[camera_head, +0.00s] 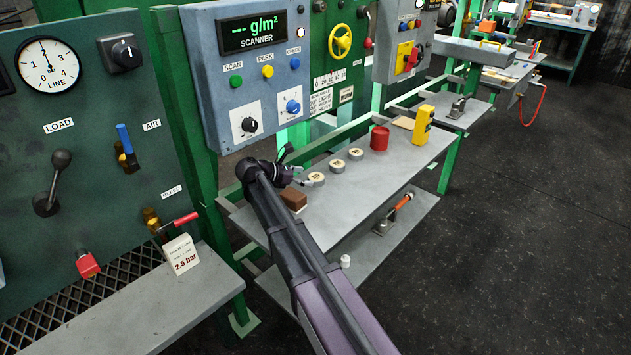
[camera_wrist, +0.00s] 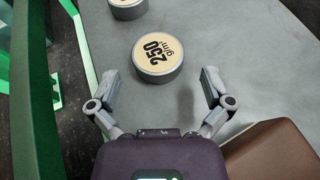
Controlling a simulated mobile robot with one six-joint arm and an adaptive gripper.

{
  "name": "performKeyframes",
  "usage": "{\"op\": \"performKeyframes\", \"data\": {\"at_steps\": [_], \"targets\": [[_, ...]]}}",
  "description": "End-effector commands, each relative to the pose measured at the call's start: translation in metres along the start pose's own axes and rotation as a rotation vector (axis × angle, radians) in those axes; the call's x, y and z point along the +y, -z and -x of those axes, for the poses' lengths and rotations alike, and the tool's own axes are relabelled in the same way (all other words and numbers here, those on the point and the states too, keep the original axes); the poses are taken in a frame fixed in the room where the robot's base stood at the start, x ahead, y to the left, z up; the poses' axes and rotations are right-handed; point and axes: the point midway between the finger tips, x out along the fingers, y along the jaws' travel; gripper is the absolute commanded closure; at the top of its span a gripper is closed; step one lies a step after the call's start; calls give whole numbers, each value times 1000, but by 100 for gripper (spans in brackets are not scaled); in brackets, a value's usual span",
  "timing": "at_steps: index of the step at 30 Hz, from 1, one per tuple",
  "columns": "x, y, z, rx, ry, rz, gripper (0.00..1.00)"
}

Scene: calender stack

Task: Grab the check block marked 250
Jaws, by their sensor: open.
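The check block marked 250 (camera_wrist: 157,57) is a round grey disc with a cream top, lying on the grey shelf. It sits ahead of and between the fingertips of my gripper (camera_wrist: 161,76) in the wrist view. A second disc (camera_wrist: 127,8) is cut off at the wrist view's top.
A brown block (camera_wrist: 274,150) lies close to the right finger; it also shows in the head view (camera_head: 293,199). Farther along the shelf (camera_head: 355,198) stand a red cylinder (camera_head: 379,138) and a yellow device (camera_head: 422,125). A green post (camera_wrist: 38,90) runs along the left.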

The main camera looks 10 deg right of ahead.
Motion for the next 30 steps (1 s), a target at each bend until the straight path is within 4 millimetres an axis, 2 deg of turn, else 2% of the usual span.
{"op": "performKeyframes", "data": {"at_steps": [12,30], "targets": [[1,0,-43,0,0,0,0],[1,-1,-46,0,-1,0,0]]}}
